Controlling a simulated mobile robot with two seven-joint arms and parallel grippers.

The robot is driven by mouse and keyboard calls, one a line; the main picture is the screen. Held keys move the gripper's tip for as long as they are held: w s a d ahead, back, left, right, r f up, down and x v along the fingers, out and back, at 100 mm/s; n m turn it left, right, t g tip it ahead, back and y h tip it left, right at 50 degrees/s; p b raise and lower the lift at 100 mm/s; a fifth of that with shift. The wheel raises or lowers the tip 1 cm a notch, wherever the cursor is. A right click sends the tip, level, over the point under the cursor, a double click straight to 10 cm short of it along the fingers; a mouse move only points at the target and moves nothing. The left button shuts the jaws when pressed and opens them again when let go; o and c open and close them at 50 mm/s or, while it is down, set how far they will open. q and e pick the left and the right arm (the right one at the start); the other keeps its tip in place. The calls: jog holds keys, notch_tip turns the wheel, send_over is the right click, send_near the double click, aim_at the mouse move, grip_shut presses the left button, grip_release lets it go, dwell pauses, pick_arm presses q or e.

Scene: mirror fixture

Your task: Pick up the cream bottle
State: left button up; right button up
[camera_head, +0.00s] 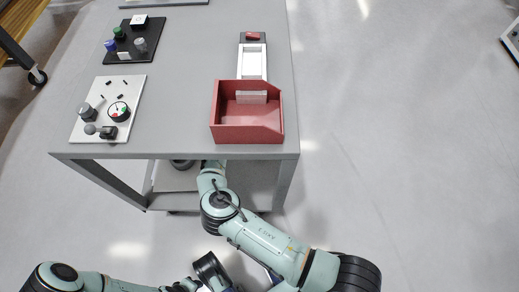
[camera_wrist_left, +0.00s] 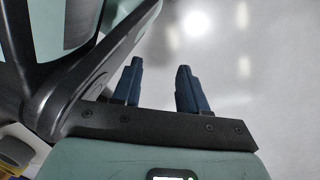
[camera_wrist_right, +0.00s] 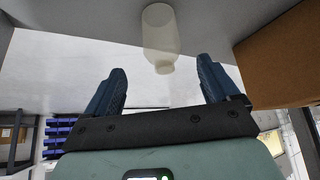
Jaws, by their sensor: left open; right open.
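The cream bottle (camera_wrist_right: 161,35) shows in the right wrist view, at the top middle against a grey surface, its narrow end pointing down in the picture. My right gripper (camera_wrist_right: 162,72) is open and empty; the bottle is beyond its fingertips, roughly between them and apart from them. In the head view my right arm reaches under the table's front edge, and its gripper is hidden there; the bottle is not visible in that view. My left gripper (camera_wrist_left: 159,68) is open and empty over bare floor in the left wrist view.
A brown box (camera_wrist_right: 285,60) stands to the right of the bottle in the right wrist view. On the grey table (camera_head: 185,80) are a red bin (camera_head: 247,134), a white panel with knobs (camera_head: 92,119) and a black panel (camera_head: 124,52). Floor right of the table is clear.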

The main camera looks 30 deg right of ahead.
jog(key=b+x, duration=0.1)
jog(key=x, duration=0.4)
jog(key=shift+w+a+f+b, duration=0.1)
jog(key=shift+w+a+b, duration=0.1)
jog(key=shift+b, duration=0.15)
jog(key=shift+d+f, duration=0.3)
jog(key=shift+f, duration=0.15)
pick_arm(q)
jog(key=shift+g, duration=0.7)
jog(key=s, duration=0.1)
jog(key=s+f, duration=0.2)
jog(key=s, duration=0.1)
jog(key=shift+a, duration=0.2)
pick_arm(e)
jog(key=c, duration=1.1)
